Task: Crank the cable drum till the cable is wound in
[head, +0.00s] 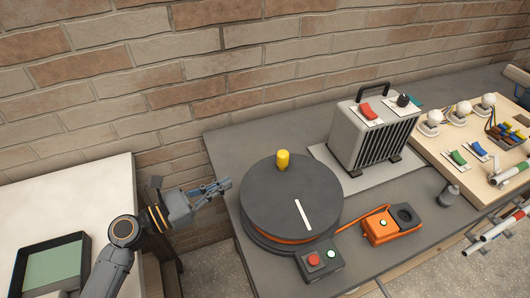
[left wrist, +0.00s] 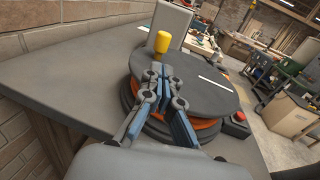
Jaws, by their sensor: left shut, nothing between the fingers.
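The cable drum (head: 275,205) is a dark grey disc lying flat on the grey bench, with a white stripe on top. A yellow crank knob (head: 283,160) stands upright near its far rim. Orange cable (head: 344,226) shows under the disc and runs right to an orange socket block (head: 392,226). My left gripper (head: 226,185) is shut and empty, just left of the drum, apart from the knob. In the left wrist view its fingers (left wrist: 166,72) point towards the drum, with the knob (left wrist: 162,42) beyond them. My right gripper is not in view.
A control box (head: 319,262) with a red button sits in front of the drum. A grey ribbed heater-like unit (head: 374,130) stands behind right. A wooden board (head: 440,150) with bulbs and switches is further right. A brick wall (head: 200,80) runs behind the bench.

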